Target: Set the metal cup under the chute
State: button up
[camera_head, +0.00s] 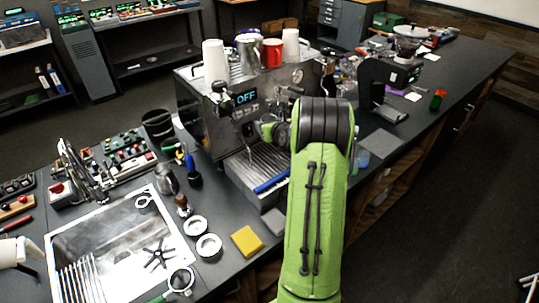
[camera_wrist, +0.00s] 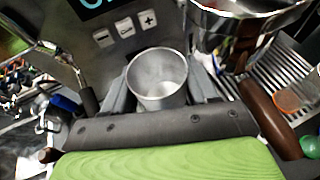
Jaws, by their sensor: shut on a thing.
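In the wrist view, a plain metal cup (camera_wrist: 158,80) stands mouth-up between the two fingers of my gripper (camera_wrist: 161,92), which is shut on it. The cup looks empty. It is in front of the brewer's panel, whose plus and minus buttons show just above it. In the head view, my green arm reaches to the front of the brewer (camera_head: 222,125), whose display reads OFF. My arm hides part of the brewer there, and the held cup is not clear in that view. I cannot surely pick out the chute in either view; a grinder (camera_head: 405,50) stands farther back on the counter.
A round metal part (camera_wrist: 250,22) and a brown wooden handle (camera_wrist: 268,115) are close right of the cup. A thin metal wand (camera_wrist: 82,85) is close left. The drip tray (camera_head: 255,168) lies below. Cups, including a red mug (camera_head: 272,53), stand on the brewer.

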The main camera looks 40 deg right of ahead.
aim_at(269, 162)
notch_tip(269, 162, down, 13)
jog(key=shift+r, duration=0.15)
jog(key=shift+b, duration=0.35)
jog(key=o, duration=0.8)
